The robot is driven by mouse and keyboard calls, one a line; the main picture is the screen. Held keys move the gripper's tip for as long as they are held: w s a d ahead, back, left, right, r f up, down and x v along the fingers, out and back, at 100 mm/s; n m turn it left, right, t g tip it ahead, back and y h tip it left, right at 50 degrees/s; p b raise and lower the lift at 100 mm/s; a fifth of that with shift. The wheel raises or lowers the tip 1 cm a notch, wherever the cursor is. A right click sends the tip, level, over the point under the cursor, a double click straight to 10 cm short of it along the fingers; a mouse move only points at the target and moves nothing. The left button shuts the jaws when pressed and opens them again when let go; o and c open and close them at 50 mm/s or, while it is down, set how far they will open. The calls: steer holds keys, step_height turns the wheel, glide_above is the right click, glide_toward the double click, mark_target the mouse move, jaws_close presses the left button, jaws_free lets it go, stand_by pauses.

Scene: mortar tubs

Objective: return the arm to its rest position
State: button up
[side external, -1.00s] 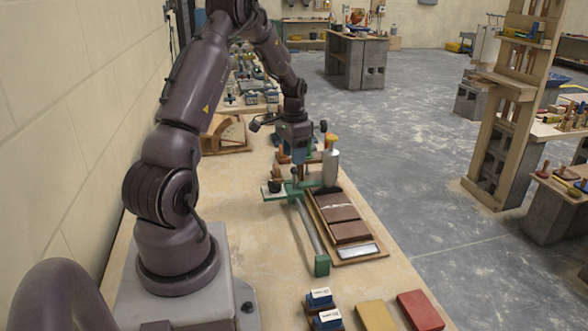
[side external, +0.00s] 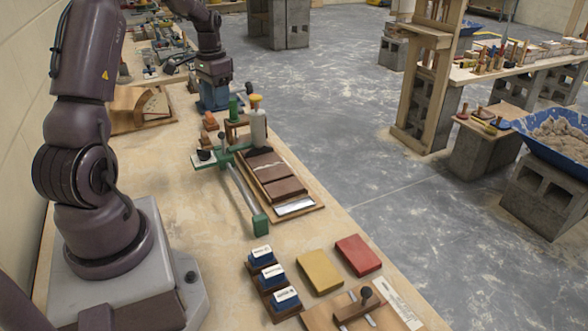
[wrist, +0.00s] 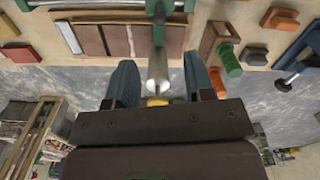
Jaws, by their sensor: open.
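My gripper (side external: 213,108) is at the far part of the bench, pointing down, with blue fingers. In the wrist view my gripper (wrist: 160,80) shows its two fingers spread apart with nothing gripped. A pale cylinder with a yellow top (side external: 258,127) stands just to the right of my gripper in the side view. In the wrist view this cylinder (wrist: 158,68) shows between the fingers but beyond them. My arm reaches out from its base at the left, along the wall.
A green clamp-like tool (side external: 245,190) lies beside a wooden tray of brown tiles (side external: 318,205). Blue-based blocks (side external: 272,272), a yellow block (side external: 320,271) and a red block (side external: 358,254) lie nearer. A wooden curved form (side external: 130,108) is at the left. Bare bench (side external: 185,215) lies near my base.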

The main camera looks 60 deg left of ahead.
steer(key=s+d+r+m+t, duration=0.1)
steer(key=d+r, duration=0.3)
steer(key=d, duration=0.7)
steer(key=s+d+r+t, duration=0.2)
steer(key=d+r, duration=0.3)
steer(key=d, duration=0.7)
steer(key=s+d+r+m+t, duration=0.1)
steer(key=s+d+r, duration=0.3)
steer(key=d, duration=0.8)
steer(key=shift+r+m+t, duration=0.3)
steer(key=shift+r+t, duration=0.15)
steer(key=shift+t, duration=0.35)
